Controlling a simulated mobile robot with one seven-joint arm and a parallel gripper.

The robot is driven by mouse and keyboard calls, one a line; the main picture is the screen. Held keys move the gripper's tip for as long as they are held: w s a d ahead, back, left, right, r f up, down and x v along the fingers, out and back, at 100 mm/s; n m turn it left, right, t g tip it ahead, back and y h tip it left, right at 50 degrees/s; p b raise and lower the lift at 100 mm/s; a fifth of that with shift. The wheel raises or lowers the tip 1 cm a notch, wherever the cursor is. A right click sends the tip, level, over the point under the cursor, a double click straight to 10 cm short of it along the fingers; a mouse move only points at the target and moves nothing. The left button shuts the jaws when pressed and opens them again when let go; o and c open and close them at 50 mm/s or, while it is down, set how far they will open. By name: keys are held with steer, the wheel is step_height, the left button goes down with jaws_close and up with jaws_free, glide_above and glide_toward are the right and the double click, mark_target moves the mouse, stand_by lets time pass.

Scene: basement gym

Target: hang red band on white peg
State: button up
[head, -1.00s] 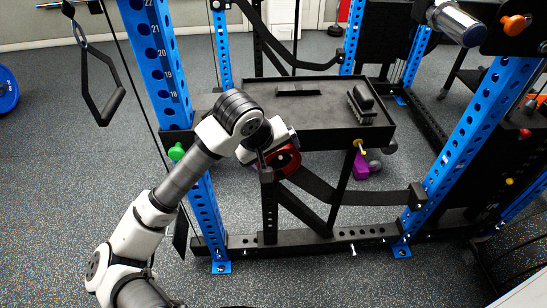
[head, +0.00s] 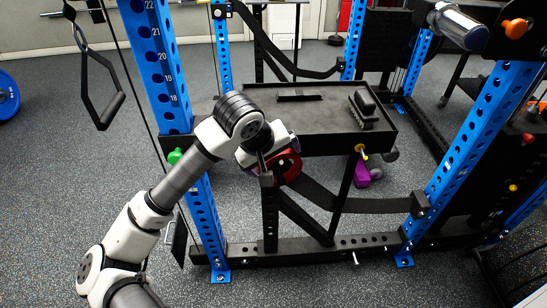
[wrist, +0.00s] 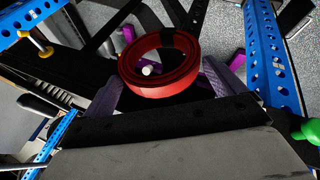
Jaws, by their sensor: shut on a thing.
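The red band (wrist: 183,79) is a thick rolled loop with a black patch on its far side. In the head view the band (head: 289,166) shows just below the tray's front edge. My gripper (wrist: 163,85) has purple fingers on both sides of the band's near part and is shut on it. In the head view my gripper (head: 272,160) partly covers the band. The white peg (wrist: 147,70) shows its round end within the band's opening in the wrist view. I cannot tell how far it passes through. The peg is hidden in the head view.
A black tray (head: 310,117) on the blue rack holds dark items. A green peg (head: 174,156) is left of my gripper. A yellow peg (head: 360,149) with a purple band (head: 362,172) is to the right. A black strap (head: 345,202) crosses below.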

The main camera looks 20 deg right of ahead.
steer(key=o, duration=0.7)
steer(key=shift+w, duration=0.2)
